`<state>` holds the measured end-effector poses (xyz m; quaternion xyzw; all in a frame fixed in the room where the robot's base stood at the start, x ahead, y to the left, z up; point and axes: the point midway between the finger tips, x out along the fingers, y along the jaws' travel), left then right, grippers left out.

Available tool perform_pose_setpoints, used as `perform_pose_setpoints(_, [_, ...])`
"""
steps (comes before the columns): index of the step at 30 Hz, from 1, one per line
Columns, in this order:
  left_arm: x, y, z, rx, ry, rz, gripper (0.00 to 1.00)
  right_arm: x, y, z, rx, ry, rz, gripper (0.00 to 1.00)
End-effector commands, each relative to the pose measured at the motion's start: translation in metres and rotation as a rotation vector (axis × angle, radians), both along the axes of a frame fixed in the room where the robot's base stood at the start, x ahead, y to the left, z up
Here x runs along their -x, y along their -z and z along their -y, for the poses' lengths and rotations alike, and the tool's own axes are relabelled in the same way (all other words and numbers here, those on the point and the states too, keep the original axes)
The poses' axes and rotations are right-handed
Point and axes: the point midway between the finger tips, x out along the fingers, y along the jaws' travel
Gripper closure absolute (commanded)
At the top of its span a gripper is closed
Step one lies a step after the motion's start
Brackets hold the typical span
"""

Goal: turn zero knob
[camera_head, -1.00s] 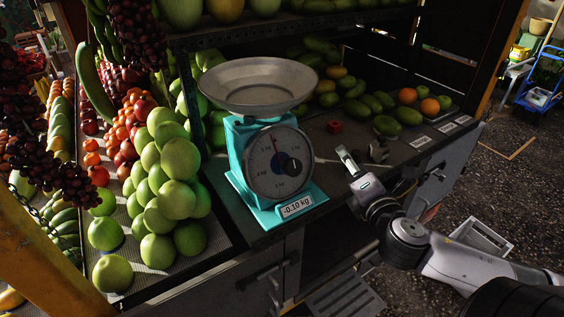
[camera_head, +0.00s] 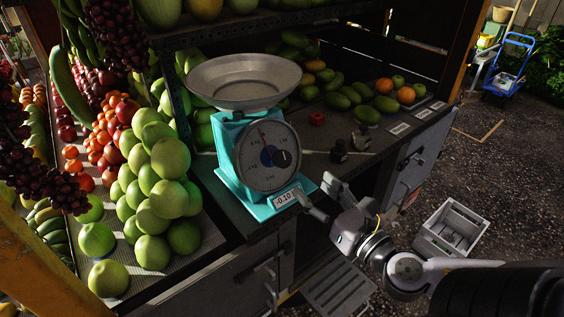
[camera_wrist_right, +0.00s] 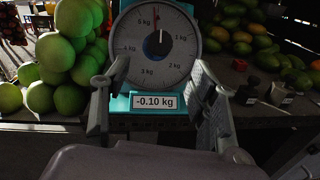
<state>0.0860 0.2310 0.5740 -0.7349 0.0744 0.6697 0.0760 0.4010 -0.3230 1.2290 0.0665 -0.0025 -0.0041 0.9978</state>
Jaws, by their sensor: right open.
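The teal scale (camera_head: 228,165) stands on the dark counter with an empty metal bowl (camera_head: 245,82) on top. The black zero knob (camera_head: 283,158) sits on the round dial (camera_head: 258,172); it also shows in the right wrist view (camera_wrist_right: 158,43). The display reads -0.10 kg (camera_wrist_right: 156,102). The red needle points near the top of the dial. My right gripper (camera_head: 316,190) is open and empty, in front of the scale's lower right side, apart from the knob. In the right wrist view its fingers (camera_wrist_right: 158,80) flank the display, below the knob. My left gripper is not seen.
Green fruit (camera_head: 160,180) is piled left of the scale. A shelf edge (camera_head: 300,22) runs above the bowl. A grey crate (camera_head: 450,230) lies on the floor at right.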

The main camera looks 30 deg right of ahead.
Motion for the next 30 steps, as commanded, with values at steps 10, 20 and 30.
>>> perform_pose_setpoints(10, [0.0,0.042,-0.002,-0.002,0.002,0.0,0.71,-0.049,0.006,0.0,0.007,-0.002,0.001,0.46])
perform_pose_setpoints(20, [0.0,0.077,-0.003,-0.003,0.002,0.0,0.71,-0.078,0.002,0.002,0.0,0.005,0.001,0.46])
perform_pose_setpoints(30, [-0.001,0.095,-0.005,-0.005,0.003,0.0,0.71,-0.095,0.002,0.002,0.001,0.005,0.002,0.46])
